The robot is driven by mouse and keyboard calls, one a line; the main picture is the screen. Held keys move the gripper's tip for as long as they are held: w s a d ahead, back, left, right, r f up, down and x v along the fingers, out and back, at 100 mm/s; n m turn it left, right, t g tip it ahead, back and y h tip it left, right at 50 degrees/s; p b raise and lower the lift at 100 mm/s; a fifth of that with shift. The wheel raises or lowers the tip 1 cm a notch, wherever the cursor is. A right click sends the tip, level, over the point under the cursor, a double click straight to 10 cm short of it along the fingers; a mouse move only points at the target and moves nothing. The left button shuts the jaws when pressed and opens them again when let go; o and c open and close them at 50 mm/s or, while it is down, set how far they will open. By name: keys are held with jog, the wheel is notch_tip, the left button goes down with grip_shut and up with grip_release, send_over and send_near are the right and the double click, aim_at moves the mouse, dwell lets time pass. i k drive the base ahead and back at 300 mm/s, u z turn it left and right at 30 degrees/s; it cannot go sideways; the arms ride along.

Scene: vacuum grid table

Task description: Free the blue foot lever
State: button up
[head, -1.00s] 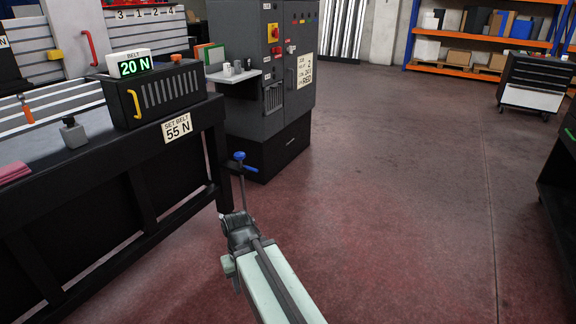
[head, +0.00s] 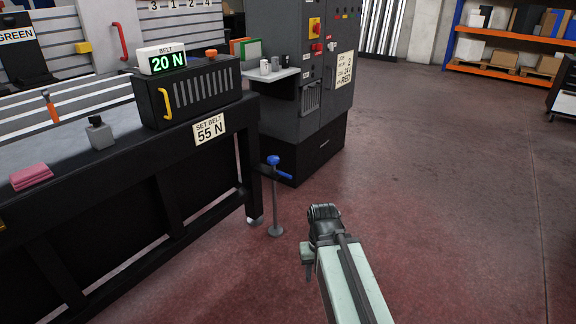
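A grey post with a round foot stands on the floor at the table's right end in the head view. It has a blue knob (head: 273,160) on top and a blue lever (head: 284,176) sticking out to the right just below it. I cannot tell whether anything blocks the lever. My gripper (head: 309,274) is at the end of my arm, to the right of the post and nearer the camera, apart from it. Its fingers are too small and partly hidden to show whether they are open.
The black table (head: 110,190) fills the left, with a belt unit (head: 190,95) reading 20 N and a "SET BELT 55 N" sign (head: 209,129). A dark grey cabinet (head: 295,80) stands behind the post. The floor to the right is clear.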

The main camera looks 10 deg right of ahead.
aim_at(286, 175)
jog(key=i, duration=1.35)
jog(key=u, duration=0.1)
